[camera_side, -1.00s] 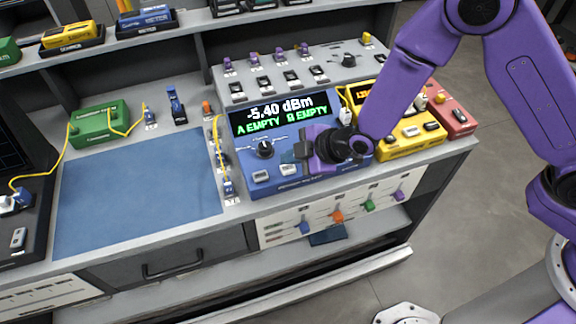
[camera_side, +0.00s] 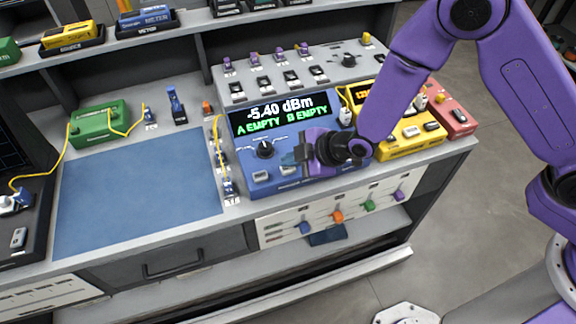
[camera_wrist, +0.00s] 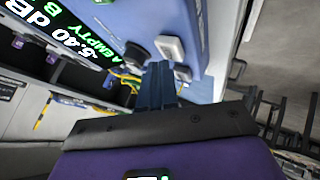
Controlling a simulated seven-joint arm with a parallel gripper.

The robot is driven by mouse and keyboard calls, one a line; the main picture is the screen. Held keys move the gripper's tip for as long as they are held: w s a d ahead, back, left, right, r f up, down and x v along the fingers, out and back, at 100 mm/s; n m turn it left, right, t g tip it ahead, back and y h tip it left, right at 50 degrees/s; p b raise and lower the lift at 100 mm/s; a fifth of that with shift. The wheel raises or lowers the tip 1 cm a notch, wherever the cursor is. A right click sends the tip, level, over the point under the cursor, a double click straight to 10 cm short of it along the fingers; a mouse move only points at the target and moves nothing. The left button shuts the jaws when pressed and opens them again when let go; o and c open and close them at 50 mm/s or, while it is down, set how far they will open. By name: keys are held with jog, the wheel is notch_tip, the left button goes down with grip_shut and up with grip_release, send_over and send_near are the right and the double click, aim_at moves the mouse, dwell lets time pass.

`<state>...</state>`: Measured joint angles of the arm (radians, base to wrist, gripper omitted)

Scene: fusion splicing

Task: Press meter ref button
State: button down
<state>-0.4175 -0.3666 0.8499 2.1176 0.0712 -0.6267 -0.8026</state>
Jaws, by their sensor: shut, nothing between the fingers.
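The blue meter (camera_side: 322,185) stands on the bench, its screen (camera_side: 285,112) reading "-5.40 dBm", "A EMPTY" and "B EMPTY". Its front panel has a black knob (camera_side: 265,149) and two pale buttons, a left one (camera_side: 260,176) and a right one (camera_side: 287,170). The button labels are too small to read. My gripper (camera_side: 290,158) is shut and empty, low over the panel by the right button. In the wrist view the shut fingers (camera_wrist: 158,85) reach toward the two pale buttons (camera_wrist: 170,47) (camera_wrist: 183,73). I cannot tell whether they touch one.
A yellow device (camera_side: 405,140) and a red device (camera_side: 452,117) stand right of the meter. A grey panel with several connectors (camera_side: 290,75) is behind it. Cables and connectors (camera_side: 222,160) line its left side. The blue mat (camera_side: 135,195) is clear.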

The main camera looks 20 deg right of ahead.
aim_at(292, 170)
jog(key=shift+f, duration=0.45)
dwell(0.6)
jog(key=shift+r, duration=0.9)
jog(key=shift+r, duration=2.5)
jog(key=shift+d, duration=0.1)
jog(key=s+d+r+m+g+h, duration=0.1)
jog(key=s+d+r, duration=0.3)
jog(key=s+d, duration=0.5)
jog(key=s+d+r+m+g+h, duration=0.2)
jog(key=s+d+r+g+h, duration=0.1)
jog(key=s+d, duration=0.7)
jog(key=s+d+r+m+g+h, duration=0.1)
jog(key=s+d+r+g, duration=0.1)
jog(key=s+d+r, duration=0.3)
jog(key=s+d, duration=0.4)
jog(key=d, duration=0.3)
jog(key=shift+s+m+g+h, duration=0.15)
jog(key=shift+m+g+h, duration=0.15)
jog(key=shift+m+h, duration=0.1)
jog(key=shift+d, duration=0.1)
